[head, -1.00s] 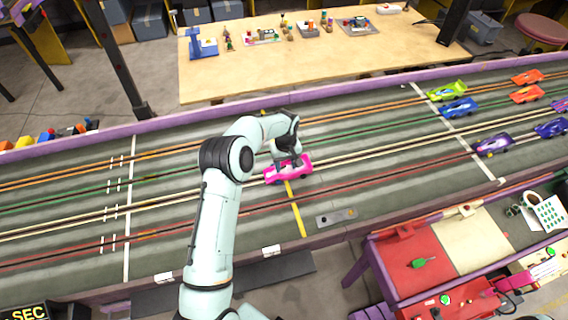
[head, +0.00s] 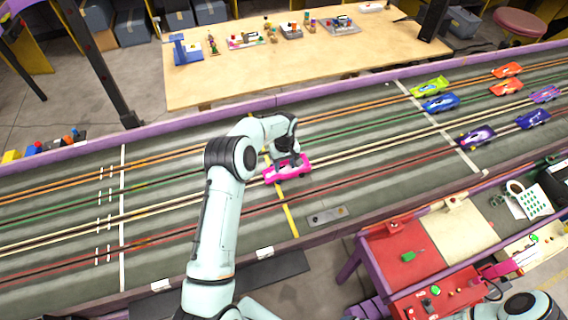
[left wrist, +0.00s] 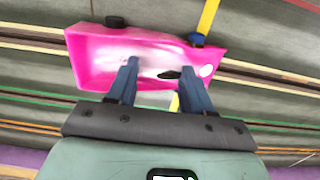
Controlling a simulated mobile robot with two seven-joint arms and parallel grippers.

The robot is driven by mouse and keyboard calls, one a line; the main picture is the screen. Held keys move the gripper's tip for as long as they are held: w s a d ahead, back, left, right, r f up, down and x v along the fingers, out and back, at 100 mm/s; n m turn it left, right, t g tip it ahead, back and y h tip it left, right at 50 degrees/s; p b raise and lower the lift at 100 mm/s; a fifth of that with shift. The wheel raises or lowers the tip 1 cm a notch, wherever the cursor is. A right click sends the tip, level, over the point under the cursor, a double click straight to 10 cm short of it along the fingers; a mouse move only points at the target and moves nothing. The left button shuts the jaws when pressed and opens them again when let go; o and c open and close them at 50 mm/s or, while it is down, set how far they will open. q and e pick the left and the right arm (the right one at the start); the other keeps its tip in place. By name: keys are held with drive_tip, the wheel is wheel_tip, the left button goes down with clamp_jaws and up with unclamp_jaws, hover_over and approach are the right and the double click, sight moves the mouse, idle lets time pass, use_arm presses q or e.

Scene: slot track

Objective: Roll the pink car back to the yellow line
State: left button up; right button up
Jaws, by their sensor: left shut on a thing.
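The pink car (head: 288,172) sits on the slot track across the yellow line (head: 290,214). The line comes out from under its near side, left of the car's middle in the head view. In the left wrist view the pink car (left wrist: 105,58) fills the upper middle, and the yellow line (left wrist: 208,16) shows beyond its far side, towards the end with the white disc. My left gripper (head: 284,157) is over the car with its fingers shut on the body; they show in the left wrist view (left wrist: 160,88). My right gripper is not in view.
Several other cars, including a blue one (head: 440,103) and a purple one (head: 477,137), stand around the right white line (head: 440,130). Another white line (head: 122,220) crosses at left. A red control desk (head: 395,245) stands at the near right. The track between the pink car and left white line looks clear.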

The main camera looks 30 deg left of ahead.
use_arm(q)
drive_tip(key=shift+w+d+r, duration=0.15)
drive_tip(key=shift+w+d, duration=0.1)
drive_tip(key=shift+w, duration=0.1)
drive_tip(key=shift+w+d+p, duration=0.4)
drive_tip(key=shift+w+p, duration=0.2)
drive_tip(key=shift+w, duration=0.1)
drive_tip(key=shift+w+d, duration=0.55)
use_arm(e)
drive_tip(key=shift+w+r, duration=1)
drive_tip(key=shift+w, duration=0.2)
use_arm(q)
drive_tip(key=shift+w+d, duration=0.6)
drive_tip(key=shift+w, duration=0.1)
drive_tip(key=o, duration=1.2)
drive_tip(key=shift+o, duration=0.2)
